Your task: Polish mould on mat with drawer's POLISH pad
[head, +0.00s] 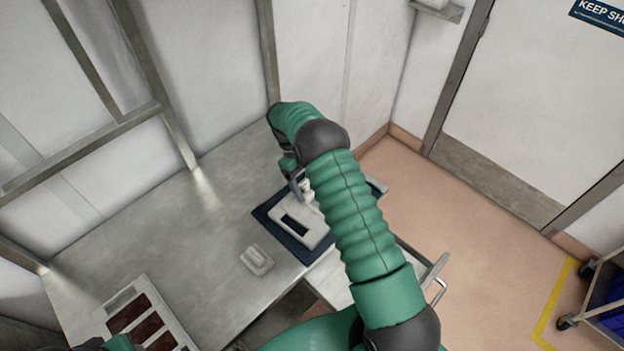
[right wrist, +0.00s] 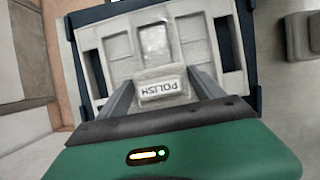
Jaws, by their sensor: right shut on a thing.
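The pale grey mould (head: 315,232), with several recesses, lies on the dark blue mat (head: 268,214) on the bench; in the right wrist view the mould (right wrist: 201,52) and mat (right wrist: 248,50) fill the upper middle. My right gripper (head: 303,186) is over the mould. In the right wrist view its jaws (right wrist: 163,90) are shut on a pale pad labelled POLISH (right wrist: 163,88), at the near side of the mould's middle recess. I cannot tell whether the pad touches the mould. The drawer (head: 325,278) stands open below the bench edge, partly behind my right arm.
A small pale block (head: 257,260) sits on the bench (head: 190,240) left of the mat. A tray (head: 120,300) with dark red-brown recesses is at the lower left. Walls bound the back. A blue-lined cart (head: 608,300) stands on the floor at right.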

